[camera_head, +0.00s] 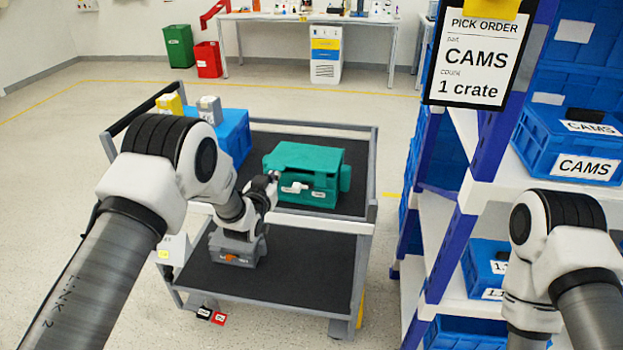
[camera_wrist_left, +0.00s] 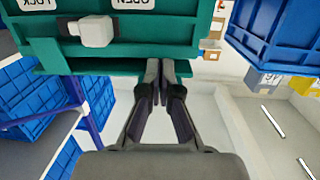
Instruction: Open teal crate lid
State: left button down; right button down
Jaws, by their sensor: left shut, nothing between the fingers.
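The teal crate (camera_head: 306,168) stands on the top deck of the cart, and its lid (camera_head: 304,155) looks closed. On its front is a white rotary switch (camera_head: 294,187), which shows large in the left wrist view (camera_wrist_left: 98,31) near labels reading LOCK and OPEN. My left gripper (camera_head: 273,178) is at the left part of the crate's front. In the left wrist view its fingers (camera_wrist_left: 166,66) are together and empty, at the teal lip (camera_wrist_left: 110,66). I cannot tell whether they touch it. My right gripper is outside the view.
A blue crate (camera_head: 233,137) with small boxes stands left of the teal crate on the cart (camera_head: 362,190). A grey box (camera_head: 236,249) is on the lower deck. A shelf rack (camera_head: 455,215) with blue crates and a sign (camera_head: 476,58) stands to the right.

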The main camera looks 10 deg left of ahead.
pick_arm(q)
notch_tip(320, 180, up, 4)
jog(key=shift+r+p, duration=0.1)
jog(key=shift+p, duration=0.95)
jog(key=shift+w+d+r+p, duration=0.1)
jog(key=shift+w+r+p, duration=0.1)
jog(key=shift+w+r, duration=0.7)
jog(key=shift+w+d+r+p, duration=0.15)
jog(key=shift+w+r, duration=0.45)
jog(key=shift+r, duration=0.5)
jog(key=shift+a, duration=0.1)
jog(key=shift+w+d+r+b, duration=0.1)
jog(key=shift+w+r+b, duration=0.25)
jog(key=shift+w, duration=0.5)
jog(key=shift+w+d+r+b, duration=0.1)
jog(key=shift+w+r, duration=0.35)
jog(key=shift+w, duration=0.35)
jog(key=shift+w+r+b, duration=0.25)
jog(key=shift+w+r, duration=0.15)
jog(key=shift+w, duration=0.45)
